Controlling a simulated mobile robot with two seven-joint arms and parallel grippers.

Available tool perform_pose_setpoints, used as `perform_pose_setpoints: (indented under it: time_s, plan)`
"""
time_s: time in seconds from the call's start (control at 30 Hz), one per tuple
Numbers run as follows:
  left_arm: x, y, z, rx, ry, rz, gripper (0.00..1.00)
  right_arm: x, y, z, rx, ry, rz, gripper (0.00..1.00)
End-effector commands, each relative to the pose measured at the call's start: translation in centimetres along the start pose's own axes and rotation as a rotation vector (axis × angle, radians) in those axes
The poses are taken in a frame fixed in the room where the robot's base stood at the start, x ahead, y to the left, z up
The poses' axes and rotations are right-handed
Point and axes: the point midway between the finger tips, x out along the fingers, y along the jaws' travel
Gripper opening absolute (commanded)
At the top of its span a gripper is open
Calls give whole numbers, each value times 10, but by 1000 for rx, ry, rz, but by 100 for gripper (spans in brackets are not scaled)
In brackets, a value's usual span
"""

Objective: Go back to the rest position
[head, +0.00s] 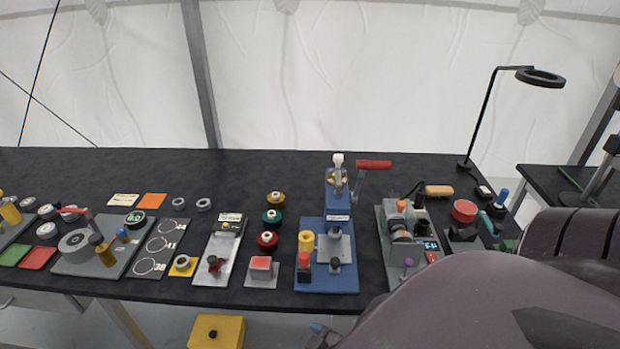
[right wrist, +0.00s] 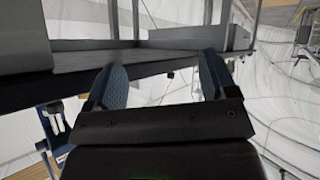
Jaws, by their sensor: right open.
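My right gripper (right wrist: 163,80) shows in the right wrist view. Its two blue-grey fingers stand apart with nothing between them. Beyond the fingers are a grey underside, a dark edge and white tent cloth. In the head view my right arm fills the lower right corner, and it hides part of the table's front edge. A small blue and dark piece at the bottom of the head view, near the arm, may be part of the right gripper, but I cannot tell. My left gripper is not in either view.
A long black table (head: 330,172) carries a blue press (head: 328,270) with a red handle, a grey machine (head: 405,235), coloured spools and several small fixtures. A black lamp (head: 540,77) stands at the right rear. A yellow box (head: 217,330) sits below the front edge.

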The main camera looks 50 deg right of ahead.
Motion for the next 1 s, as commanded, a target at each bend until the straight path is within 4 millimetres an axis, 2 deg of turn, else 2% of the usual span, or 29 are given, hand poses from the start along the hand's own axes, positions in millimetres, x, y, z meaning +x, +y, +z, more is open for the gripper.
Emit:
perform_pose_setpoints:
  time_s: [0.17,0.43,0.7,1.0]
  plan:
    - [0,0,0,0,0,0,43,-6,4,3,98,23,4,79]
    - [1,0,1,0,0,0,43,-4,4,3,96,23,4,79]
    - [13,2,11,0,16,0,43,10,1,10,92,44,4,79]
    - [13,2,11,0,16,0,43,10,1,10,92,44,4,79]
